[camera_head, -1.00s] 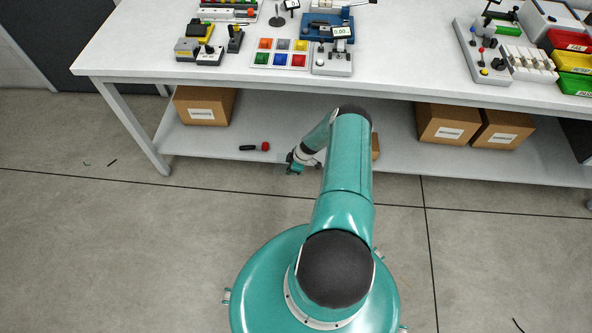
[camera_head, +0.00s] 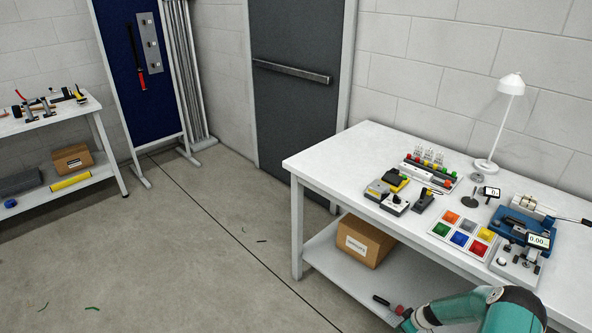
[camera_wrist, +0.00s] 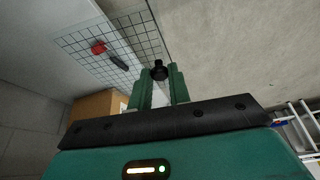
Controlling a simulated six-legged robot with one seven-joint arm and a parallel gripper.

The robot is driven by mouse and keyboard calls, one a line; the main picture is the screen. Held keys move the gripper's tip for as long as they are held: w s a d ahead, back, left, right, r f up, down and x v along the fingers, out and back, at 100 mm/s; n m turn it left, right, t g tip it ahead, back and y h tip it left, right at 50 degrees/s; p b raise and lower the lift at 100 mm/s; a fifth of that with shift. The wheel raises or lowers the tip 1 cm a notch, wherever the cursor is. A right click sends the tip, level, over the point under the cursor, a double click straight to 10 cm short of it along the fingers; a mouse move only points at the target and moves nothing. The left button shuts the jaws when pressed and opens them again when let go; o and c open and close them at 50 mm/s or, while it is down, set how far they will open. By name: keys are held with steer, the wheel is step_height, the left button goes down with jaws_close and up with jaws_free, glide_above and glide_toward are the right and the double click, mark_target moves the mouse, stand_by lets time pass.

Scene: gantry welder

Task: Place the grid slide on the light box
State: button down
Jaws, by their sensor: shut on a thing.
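My gripper (camera_wrist: 160,84) is shut on a small black knob between its green fingertips in the wrist view. The knob appears to belong to the grid slide (camera_wrist: 132,40), a see-through sheet with dark square lines that extends up and left of the fingers. In the head view my gripper (camera_head: 408,321) is at the bottom edge, low beside the bench's lower shelf; its fingers are hard to make out there. I cannot pick out the light box for certain in either view.
The white bench (camera_head: 345,150) carries a tray of coloured squares (camera_head: 442,229), a lamp (camera_head: 511,84) and several devices. A cardboard box (camera_head: 365,240) and a red-and-black tool (camera_head: 382,301) lie on its lower shelf. Another bench (camera_head: 40,125) stands left; open floor (camera_head: 215,250) lies between.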

steer(key=a+r+m+h, duration=0.1)
steer(key=a+r+m, duration=0.1)
steer(key=a+r, duration=0.65)
steer(key=a+r+m+t+h, duration=0.1)
steer(key=a+r+m, duration=0.3)
steer(key=r, duration=0.7)
steer(key=a+r+m, duration=0.1)
steer(key=a+r, duration=0.6)
steer(key=r, duration=0.3)
steer(key=a, duration=0.7)
steer(key=shift+w, duration=0.3)
steer(key=shift+s+d, duration=0.1)
steer(key=shift+s, duration=0.05)
